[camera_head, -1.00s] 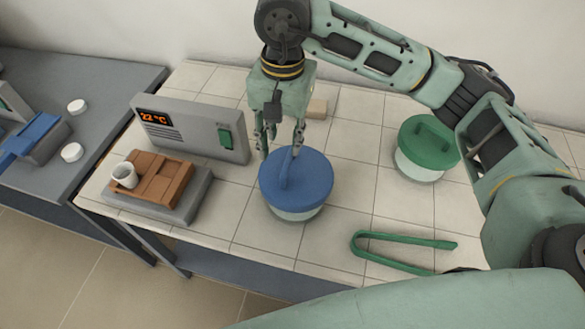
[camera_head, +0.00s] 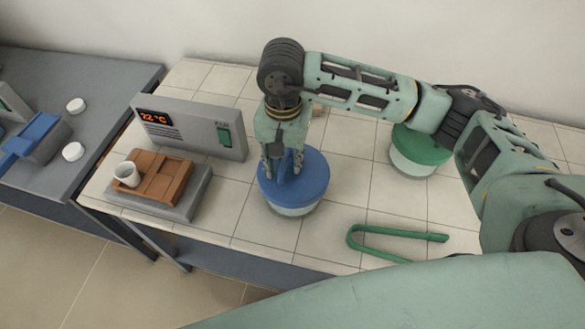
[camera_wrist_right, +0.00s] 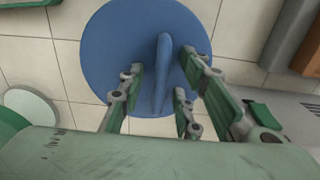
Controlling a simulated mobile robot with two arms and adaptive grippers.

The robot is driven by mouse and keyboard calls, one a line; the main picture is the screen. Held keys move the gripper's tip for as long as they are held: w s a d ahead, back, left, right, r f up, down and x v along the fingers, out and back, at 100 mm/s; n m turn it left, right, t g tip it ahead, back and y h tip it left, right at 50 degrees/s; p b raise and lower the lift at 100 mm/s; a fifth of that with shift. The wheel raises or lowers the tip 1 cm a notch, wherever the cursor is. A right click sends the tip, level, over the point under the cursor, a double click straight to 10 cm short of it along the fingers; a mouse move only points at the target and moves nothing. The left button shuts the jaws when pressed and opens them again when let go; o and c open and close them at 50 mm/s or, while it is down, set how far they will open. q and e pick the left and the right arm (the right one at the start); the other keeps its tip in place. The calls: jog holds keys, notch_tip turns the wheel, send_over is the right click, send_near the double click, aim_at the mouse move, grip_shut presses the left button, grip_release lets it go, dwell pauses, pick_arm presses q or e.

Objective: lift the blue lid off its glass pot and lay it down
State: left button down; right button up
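The blue lid (camera_head: 310,182) sits level on its glass pot (camera_head: 293,210), in the middle of the white tiled table. In the wrist view the lid (camera_wrist_right: 110,50) shows from above, with its upright blue handle (camera_wrist_right: 162,75) across the middle. My right gripper (camera_head: 283,174) is low over the lid, pointing down. In the wrist view its fingers stand apart on both sides of the handle, with gaps visible between them and it. Little of the pot shows under the lid. My left gripper is not in view.
A second pot with a green lid (camera_head: 415,146) stands to the right, partly behind my right arm. Green tongs (camera_head: 395,233) lie front right. A grey device (camera_head: 190,125) and a brown tray (camera_head: 160,180) with a white cup (camera_head: 127,174) stand left. Bare tiles lie between.

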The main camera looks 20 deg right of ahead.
grip_shut()
jog(key=shift+r, duration=0.1)
dwell(0.3)
jog(key=shift+r, duration=0.2)
notch_tip(320, 180, up, 4)
jog(key=shift+w+f+b, duration=0.1)
jog(key=shift+f+b, duration=0.15)
jog(key=shift+b, duration=0.65)
jog(key=s+d+r, duration=0.5)
jog(key=s+r, duration=0.5)
jog(key=r, duration=0.1)
jog(key=shift+s, duration=0.4)
